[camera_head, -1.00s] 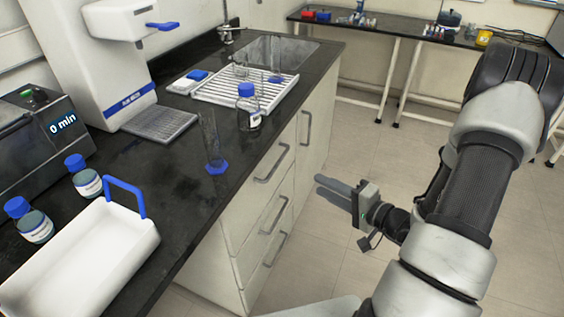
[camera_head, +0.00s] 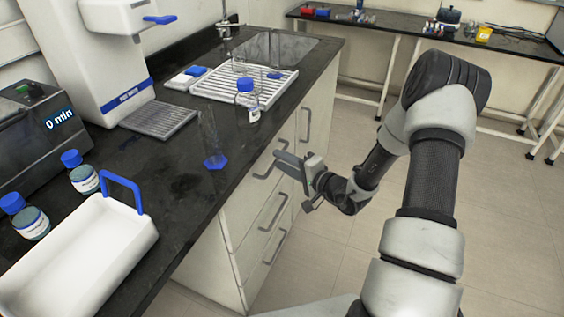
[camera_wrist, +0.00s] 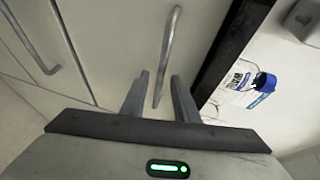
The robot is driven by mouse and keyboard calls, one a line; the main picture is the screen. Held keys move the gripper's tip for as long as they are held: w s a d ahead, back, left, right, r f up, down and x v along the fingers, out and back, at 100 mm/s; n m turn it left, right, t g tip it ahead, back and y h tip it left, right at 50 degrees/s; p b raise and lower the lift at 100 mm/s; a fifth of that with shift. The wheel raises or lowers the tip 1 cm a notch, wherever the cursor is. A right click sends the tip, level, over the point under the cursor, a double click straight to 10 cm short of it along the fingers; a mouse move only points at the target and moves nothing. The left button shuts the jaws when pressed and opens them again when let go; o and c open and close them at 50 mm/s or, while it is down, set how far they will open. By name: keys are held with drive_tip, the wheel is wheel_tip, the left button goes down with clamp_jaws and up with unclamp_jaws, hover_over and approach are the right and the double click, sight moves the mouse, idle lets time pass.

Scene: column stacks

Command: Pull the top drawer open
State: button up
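The top drawer (camera_head: 240,195) is a pale front just under the dark counter, and it looks shut, flush with the fronts around it. Its grey bar handle (camera_head: 263,173) shows in the head view, with part of it hidden behind my gripper (camera_head: 281,160). In the wrist view, my gripper's two fingers (camera_wrist: 158,92) are open and apart. The top drawer's handle (camera_wrist: 170,45) reaches down between the fingertips there, with a gap on each side. I cannot tell how deep the handle sits between the fingers.
Lower drawer handles (camera_head: 272,212) stick out below. A tall door handle (camera_head: 304,125) is to the right. The counter (camera_head: 180,185) carries a glass cylinder (camera_head: 212,140), a white tray (camera_head: 75,260) and a drying rack (camera_head: 270,88). The floor (camera_head: 355,230) beside the cabinet is clear.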

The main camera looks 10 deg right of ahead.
drive_tip(key=shift+w+a+f, duration=0.1)
drive_tip(key=shift+w+a, duration=0.05)
drive_tip(key=shift+w, duration=0.1)
clamp_jaws()
drive_tip(key=s+d+b, duration=0.4)
drive_tip(key=s+d, duration=0.5)
drive_tip(key=d, duration=0.3)
drive_tip(key=s+d+b, duration=0.4)
drive_tip(key=s+d, duration=0.5)
drive_tip(key=d, duration=0.4)
unclamp_jaws()
